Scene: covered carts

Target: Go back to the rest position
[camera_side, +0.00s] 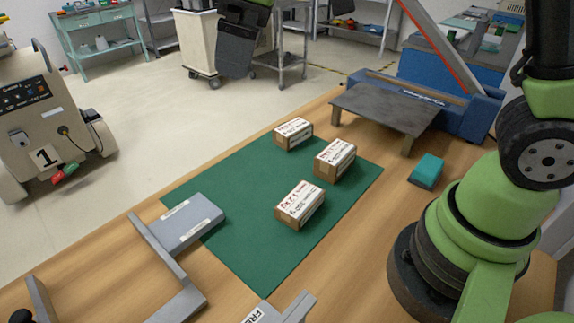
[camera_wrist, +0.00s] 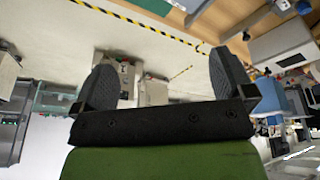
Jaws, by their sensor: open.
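My gripper (camera_wrist: 166,76) shows in the wrist view, with its two dark fingers spread wide apart and nothing between them. Its black palm bar and a green wrist part fill the bottom of that view. The fingers face away across open floor, with carts and benches beyond. In the side view my green and black arm stands at the right and runs out of the top edge. I cannot make out my gripper surely in that view. Three labelled cardboard boxes, back (camera_side: 293,133), middle (camera_side: 334,160) and front (camera_side: 300,204), rest apart from the gripper on the green mat (camera_side: 240,253).
A grey case (camera_side: 187,222) lies at the mat's left edge. A dark raised platform (camera_side: 385,108) stands behind the boxes, with a teal block (camera_side: 426,171) near my arm's base. Grey frame parts line the table's front. A numbered machine (camera_side: 50,130) stands on the floor at left.

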